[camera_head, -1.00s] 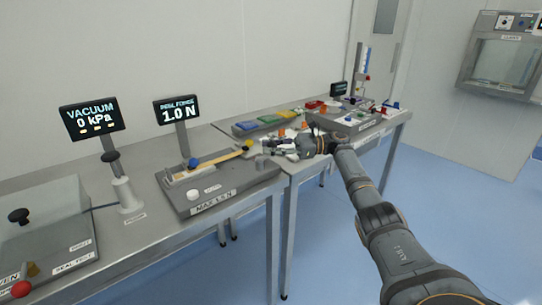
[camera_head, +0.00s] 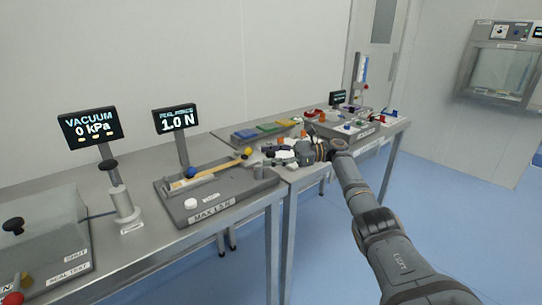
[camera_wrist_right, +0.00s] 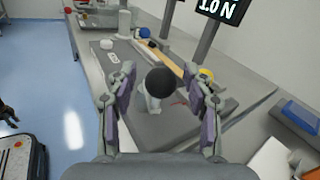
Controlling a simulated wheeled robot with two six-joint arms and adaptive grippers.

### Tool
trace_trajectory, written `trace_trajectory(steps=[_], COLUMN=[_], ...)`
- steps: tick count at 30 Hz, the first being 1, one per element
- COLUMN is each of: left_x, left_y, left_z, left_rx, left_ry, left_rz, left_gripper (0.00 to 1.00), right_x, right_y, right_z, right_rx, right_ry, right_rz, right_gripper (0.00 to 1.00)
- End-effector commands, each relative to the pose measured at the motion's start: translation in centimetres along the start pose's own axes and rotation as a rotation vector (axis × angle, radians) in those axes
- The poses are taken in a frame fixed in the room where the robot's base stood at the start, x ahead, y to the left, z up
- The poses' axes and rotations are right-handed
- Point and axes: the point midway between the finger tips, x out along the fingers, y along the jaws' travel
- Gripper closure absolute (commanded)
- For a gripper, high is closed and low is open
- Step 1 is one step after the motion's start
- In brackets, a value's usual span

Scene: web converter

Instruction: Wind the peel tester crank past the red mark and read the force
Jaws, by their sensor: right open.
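The peel tester (camera_head: 230,198) is a grey plate with a "MAX 1.5 N" label, a pale yellow arm (camera_head: 222,164), a blue knob and a yellow knob. Its display (camera_head: 176,118) reads 1.0 N. In the right wrist view a black ball knob (camera_wrist_right: 161,80) on a pale grey post stands at the tester's near end. A small red mark (camera_wrist_right: 180,102) shows beside it. My right gripper (camera_head: 266,161) is open at the tester's right end; its fingers (camera_wrist_right: 160,92) stand either side of the knob, apart from it. A dark part (camera_wrist_right: 8,114) at the wrist view's left edge may be my left gripper.
The vacuum display (camera_head: 90,125) reads 0 kPa, with a black-knobbed pump (camera_head: 121,195) below it. A grey seal-test box (camera_head: 40,235) stands at the left. Coloured trays (camera_head: 268,129) and a further bench station (camera_head: 350,128) lie beyond my gripper. Blue floor is clear in front.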

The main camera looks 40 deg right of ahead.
Motion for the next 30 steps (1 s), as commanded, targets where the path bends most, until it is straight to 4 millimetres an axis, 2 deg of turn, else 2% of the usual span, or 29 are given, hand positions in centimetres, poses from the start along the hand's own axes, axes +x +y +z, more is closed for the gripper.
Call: trace_trajectory(steps=[5,11,15,21,30], left_x=[0.0,0.0,0.0,0.0,0.0], left_y=[-0.1,-0.1,0.0,0.0,0.0], left_z=[0.1,0.1,0.0,0.0,0.0], left_rx=[0.0,0.0,0.0,0.0,0.0], left_ry=[-0.001,-0.001,-0.001,0.0,0.0], left_rz=[-0.002,-0.001,0.0,0.0,0.0], left_gripper=[0.6,0.6,0.6,0.6,0.6], right_x=[-1.2,-5.5,-6.7,-7.5,-7.5], right_y=[-0.1,-0.1,-0.3,0.0,0.0], right_z=[0.0,0.1,0.1,0.0,0.0], right_rx=[0.0,0.001,-0.002,0.001,0.0], right_ry=[0.002,-0.003,0.001,-0.001,0.0], right_rz=[-0.003,-0.005,-0.007,-0.001,0.0], right_gripper=[0.49,0.49,0.49,0.49,0.49])
